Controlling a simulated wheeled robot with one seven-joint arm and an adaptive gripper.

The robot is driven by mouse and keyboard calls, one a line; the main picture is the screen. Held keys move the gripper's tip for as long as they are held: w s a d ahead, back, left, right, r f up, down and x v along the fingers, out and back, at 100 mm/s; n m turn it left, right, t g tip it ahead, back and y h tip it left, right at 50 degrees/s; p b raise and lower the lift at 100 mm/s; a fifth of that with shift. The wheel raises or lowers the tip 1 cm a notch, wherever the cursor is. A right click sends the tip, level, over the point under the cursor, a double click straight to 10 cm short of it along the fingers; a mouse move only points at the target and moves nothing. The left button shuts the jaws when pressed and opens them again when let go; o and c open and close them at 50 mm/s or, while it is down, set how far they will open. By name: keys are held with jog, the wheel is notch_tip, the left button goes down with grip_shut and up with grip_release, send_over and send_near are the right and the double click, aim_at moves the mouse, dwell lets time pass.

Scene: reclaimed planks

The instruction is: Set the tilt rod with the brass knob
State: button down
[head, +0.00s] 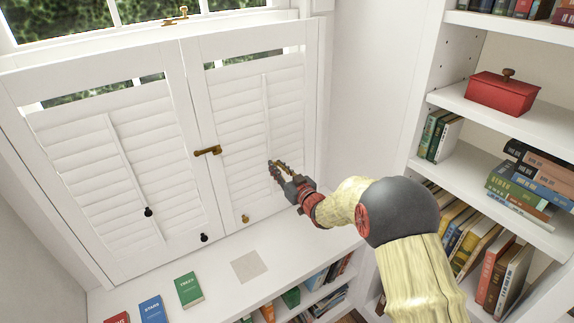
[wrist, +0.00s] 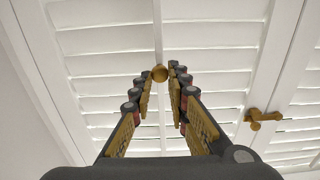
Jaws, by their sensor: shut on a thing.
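The right white shutter panel (head: 239,110) has a slim vertical tilt rod (head: 267,105) down the middle of its louvers. In the wrist view the tilt rod (wrist: 158,28) ends in a round brass knob (wrist: 160,73). My gripper (head: 272,166) is at the rod's lower end, and its fingers hide the knob in the head view. In the wrist view my gripper (wrist: 160,78) has its fingertips on either side of the knob, shut on it. The louvers (wrist: 210,58) lie nearly flat, with thin gaps between some.
A brass latch (head: 208,151) joins the two panels. The left panel has a rod with a black knob (head: 148,212). Books and a red box (head: 500,93) fill the right shelves.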

jog(key=c, duration=1.9)
grip_release()
jog(key=shift+s+a+f, duration=0.1)
jog(key=shift+a+f, duration=0.05)
jog(key=shift+f, duration=0.2)
jog(key=shift+o, duration=0.9)
jog(key=shift+r, duration=0.1)
jog(key=v, duration=1.2)
jog(key=shift+r, duration=0.1)
